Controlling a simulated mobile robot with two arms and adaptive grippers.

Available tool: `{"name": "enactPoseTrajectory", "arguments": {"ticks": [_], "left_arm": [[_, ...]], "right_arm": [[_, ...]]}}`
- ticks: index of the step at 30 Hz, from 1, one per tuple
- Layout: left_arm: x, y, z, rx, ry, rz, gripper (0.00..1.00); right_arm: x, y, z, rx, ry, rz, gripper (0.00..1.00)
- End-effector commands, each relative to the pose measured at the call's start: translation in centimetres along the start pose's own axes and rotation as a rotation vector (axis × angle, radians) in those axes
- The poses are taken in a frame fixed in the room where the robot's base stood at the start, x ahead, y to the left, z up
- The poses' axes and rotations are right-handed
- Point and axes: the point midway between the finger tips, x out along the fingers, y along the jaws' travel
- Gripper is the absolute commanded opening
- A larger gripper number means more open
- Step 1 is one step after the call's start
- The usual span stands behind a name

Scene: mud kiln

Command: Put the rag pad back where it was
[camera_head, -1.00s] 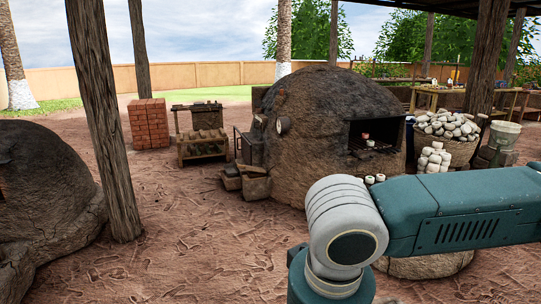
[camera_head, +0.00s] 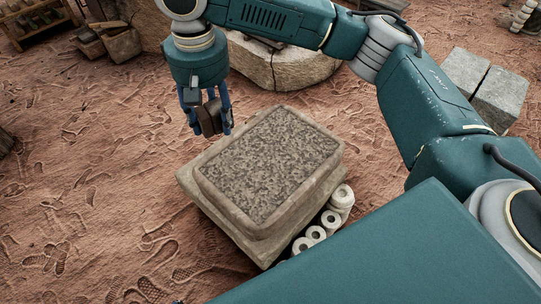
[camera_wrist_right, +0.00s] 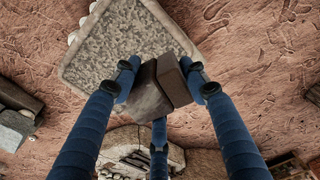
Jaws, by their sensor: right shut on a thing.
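My right gripper (camera_head: 207,112) hangs pointing down beside the upper left edge of a stone-rimmed tray in the head view. Its blue fingers are shut on a small brown, folded-looking block, which I take to be the rag pad (camera_head: 209,119). In the right wrist view the pad (camera_wrist_right: 158,90) sits between the fingertips, a grey-brown part next to a darker brown part. The pad is held in the air, apart from the tray as far as I can tell. The fingers partly hide it. My left gripper is not in view.
The tray (camera_head: 202,182) has a speckled grey surface that looks bare, and stands on a stone slab. Several pale rings (camera_head: 318,233) lie along its lower right side. Grey blocks (camera_head: 500,96) stand at the right. Open, trodden earth (camera_head: 100,200) lies to the left.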

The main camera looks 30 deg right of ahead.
Motion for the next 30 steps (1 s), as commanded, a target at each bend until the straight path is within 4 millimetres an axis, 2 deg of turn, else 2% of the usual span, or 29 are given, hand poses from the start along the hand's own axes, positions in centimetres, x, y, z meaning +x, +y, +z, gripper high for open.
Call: {"name": "enactPoseTrajectory", "arguments": {"ticks": [1,6,9,14,20,24,30], "left_arm": [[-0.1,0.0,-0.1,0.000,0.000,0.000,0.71],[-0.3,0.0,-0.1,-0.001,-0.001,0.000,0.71],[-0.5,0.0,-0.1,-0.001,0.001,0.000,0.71],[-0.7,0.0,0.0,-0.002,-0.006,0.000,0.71],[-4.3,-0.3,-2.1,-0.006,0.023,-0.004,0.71],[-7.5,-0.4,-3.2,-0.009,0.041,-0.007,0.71],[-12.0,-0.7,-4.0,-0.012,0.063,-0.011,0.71]], "right_arm": [[1.6,1.4,-0.4,0.019,-0.021,-0.003,0.11],[5.0,5.5,-1.0,0.050,-0.040,0.002,0.11],[6.2,6.9,-0.9,0.061,-0.044,0.002,0.11],[8.1,7.8,-0.7,0.067,-0.048,0.004,0.11],[13.1,7.8,-0.4,0.068,-0.049,0.005,0.11],[16.9,7.8,-0.2,0.068,-0.047,0.005,0.11],[21.5,7.8,0.0,0.067,-0.046,0.005,0.11]]}}
